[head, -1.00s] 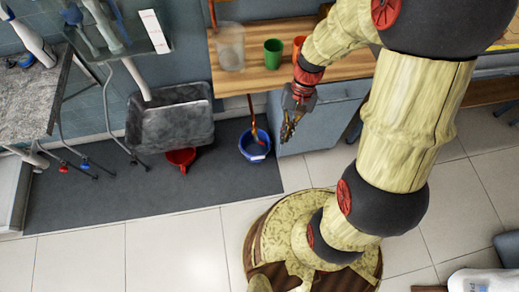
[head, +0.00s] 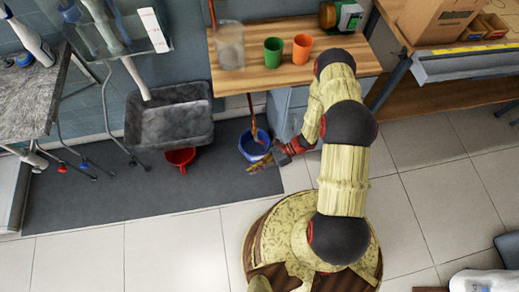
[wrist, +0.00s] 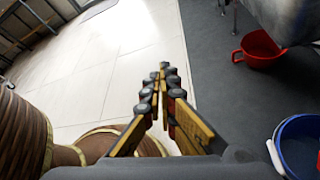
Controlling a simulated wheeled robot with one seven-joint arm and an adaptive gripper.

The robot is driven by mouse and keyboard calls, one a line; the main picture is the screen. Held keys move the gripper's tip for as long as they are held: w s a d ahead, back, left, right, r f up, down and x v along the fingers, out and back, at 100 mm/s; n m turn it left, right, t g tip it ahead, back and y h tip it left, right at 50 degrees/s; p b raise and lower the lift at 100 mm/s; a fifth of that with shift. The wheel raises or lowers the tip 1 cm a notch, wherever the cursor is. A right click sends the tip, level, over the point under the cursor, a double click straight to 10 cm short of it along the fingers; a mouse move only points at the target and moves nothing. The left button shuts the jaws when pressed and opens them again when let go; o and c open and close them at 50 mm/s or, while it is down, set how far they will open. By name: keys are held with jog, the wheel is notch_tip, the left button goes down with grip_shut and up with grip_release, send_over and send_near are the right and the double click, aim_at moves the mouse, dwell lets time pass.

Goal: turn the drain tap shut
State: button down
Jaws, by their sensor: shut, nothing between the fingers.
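A thin copper-coloured pipe (head: 251,106) runs down below the wooden bench to a blue bucket (head: 245,144) on the dark mat. I cannot clearly make out a drain tap or its handle on it; that spot is small, and the pipe is not in the wrist view. My gripper (head: 252,168) is low, just in front of the bucket, pointing left. In the wrist view my gripper (wrist: 162,70) has its fingers together and empty. The bucket's rim (wrist: 277,158) shows there at the lower right, apart from the fingers.
A red container (head: 180,158) stands on the mat (head: 110,200) beneath a dark grey basin (head: 170,122). Green (head: 273,52) and orange (head: 302,47) cups stand on the bench (head: 255,82). Tiled floor in front is clear.

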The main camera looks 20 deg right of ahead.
aim_at(259, 141)
notch_tip(259, 141, down, 20)
jog(key=a+m+t+h, duration=0.1)
jog(key=m+t+h, duration=0.1)
jog(key=m+t, duration=0.85)
jog(key=w+d+f+m+t+h, duration=0.25)
jog(key=w+d+m+h, duration=0.25)
jog(key=w+d+m, duration=0.6)
jog(key=shift+t, duration=0.3)
jog(key=b+x, duration=0.1)
jog(key=x, duration=0.2)
jog(key=b+x, duration=0.1)
jog(key=x, duration=0.3)
jog(key=b+x, duration=0.2)
jog(key=x, duration=0.2)
jog(key=shift+s+a+r, duration=0.1)
jog(key=shift+a+r, duration=0.05)
jog(key=shift+a, duration=0.25)
jog(key=shift+s+d+r, duration=0.1)
jog(key=shift+d+r, duration=0.7)
jog(key=shift+d, duration=0.25)
jog(key=shift+s+d+r+b, duration=0.2)
jog(key=shift+d+r+b, duration=0.1)
jog(key=shift+d+r, duration=0.35)
jog(key=shift+f, duration=0.1)
